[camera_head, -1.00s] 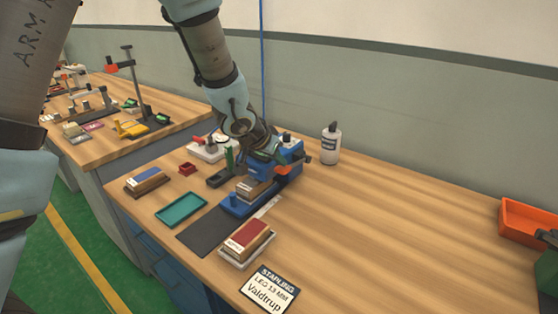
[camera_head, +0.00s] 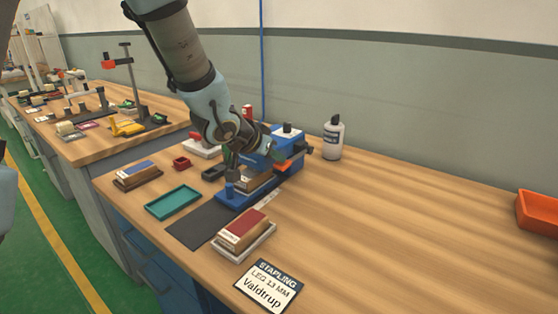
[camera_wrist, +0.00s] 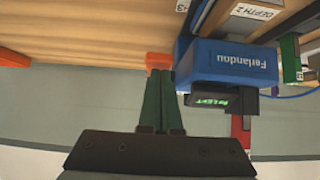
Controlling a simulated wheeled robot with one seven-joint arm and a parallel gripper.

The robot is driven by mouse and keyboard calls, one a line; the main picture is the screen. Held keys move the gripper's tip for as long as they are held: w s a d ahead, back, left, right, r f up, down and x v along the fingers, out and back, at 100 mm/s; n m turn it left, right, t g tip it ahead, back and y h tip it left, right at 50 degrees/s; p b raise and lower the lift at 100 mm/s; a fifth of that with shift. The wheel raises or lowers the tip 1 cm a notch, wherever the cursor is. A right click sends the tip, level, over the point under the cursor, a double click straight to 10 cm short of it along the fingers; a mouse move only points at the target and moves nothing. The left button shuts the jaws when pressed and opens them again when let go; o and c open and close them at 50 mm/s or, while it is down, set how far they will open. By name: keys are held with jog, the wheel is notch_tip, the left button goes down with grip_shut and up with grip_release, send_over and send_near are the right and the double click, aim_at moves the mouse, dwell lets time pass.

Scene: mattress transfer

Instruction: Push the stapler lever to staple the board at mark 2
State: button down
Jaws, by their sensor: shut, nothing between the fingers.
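The blue stapler (camera_head: 287,142) stands on the wooden bench, with a brown-sided board (camera_head: 250,183) on its blue base (camera_head: 231,195). Its orange lever (camera_head: 284,166) sticks out at the side; in the wrist view the lever's orange end (camera_wrist: 158,60) shows beside the stapler's blue body (camera_wrist: 230,62). My gripper (camera_wrist: 160,78) is shut and empty, its green fingers together with their tips at the lever's end; whether they touch it is unclear. A "DEPTH 2" label (camera_wrist: 253,12) shows near the stapler. In the head view my wrist hides part of the stapler and most of the fingers.
A white bottle (camera_head: 332,140) stands behind the stapler. In front are a teal tray (camera_head: 172,204), a dark mat (camera_head: 198,228), a red-topped board (camera_head: 243,228) on a white tray and a stapling sign (camera_head: 268,286). An orange bin (camera_head: 538,212) is far right. The bench's right middle is clear.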

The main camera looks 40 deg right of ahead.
aim_at(277, 168)
jog(key=shift+a+f+h+b, duration=0.15)
jog(key=shift+f+h+b, duration=0.2)
jog(key=shift+f+b, duration=0.75)
jog(key=shift+a+f+h+b, duration=0.15)
jog(key=shift+f+h+b, duration=0.25)
jog(key=shift+b, duration=1.35)
jog(key=shift+s+a+f, duration=0.1)
jog(key=shift+f, duration=0.35)
